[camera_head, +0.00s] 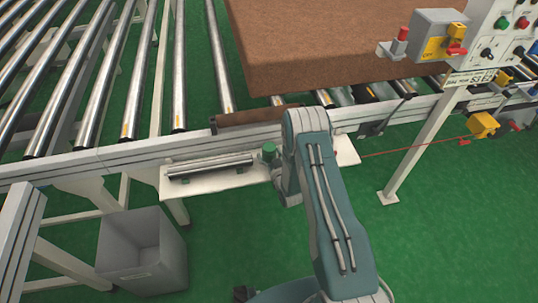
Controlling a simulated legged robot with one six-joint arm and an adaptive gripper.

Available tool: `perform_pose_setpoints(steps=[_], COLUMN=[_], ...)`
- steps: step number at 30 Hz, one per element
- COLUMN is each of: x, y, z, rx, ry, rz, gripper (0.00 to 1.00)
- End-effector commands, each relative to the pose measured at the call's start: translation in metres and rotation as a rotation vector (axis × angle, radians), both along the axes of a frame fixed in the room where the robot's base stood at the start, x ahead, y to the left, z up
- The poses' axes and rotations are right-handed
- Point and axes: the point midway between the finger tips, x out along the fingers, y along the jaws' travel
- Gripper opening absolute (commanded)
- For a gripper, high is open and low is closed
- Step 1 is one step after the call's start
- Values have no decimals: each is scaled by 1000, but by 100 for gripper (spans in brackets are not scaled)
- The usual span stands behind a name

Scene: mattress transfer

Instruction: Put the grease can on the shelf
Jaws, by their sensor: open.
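A small dark green round-topped thing (268,152), which looks like the grease can, stands at the white shelf just left of my arm. Its lower part is partly hidden, and I cannot tell if it rests on the shelf. The white shelf (215,187) hangs along the near side of the conveyor frame, and its right end shows past my arm. My arm reaches forward over the shelf's middle. My gripper is hidden behind the arm links, so its fingertips and their distance from the can do not show.
A metal roller (210,166) lies on the shelf's left part. A brown mattress (320,45) lies on the roller conveyor (180,70) behind. A grey bin (142,250) stands at lower left. A control box (430,35) and a red cord (420,146) are at right. Green floor is clear at lower right.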

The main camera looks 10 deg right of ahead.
Motion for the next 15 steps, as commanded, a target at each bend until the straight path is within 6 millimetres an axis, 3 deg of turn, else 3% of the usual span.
perform_pose_setpoints(steps=[2,3,8,15], x=[0,0,0,0], y=[0,0,0,0], z=[0,0,0,0], rx=[0,0,0,-1], ry=[0,0,0,-1], rz=[0,0,0,0], gripper=[93,84,14,14])
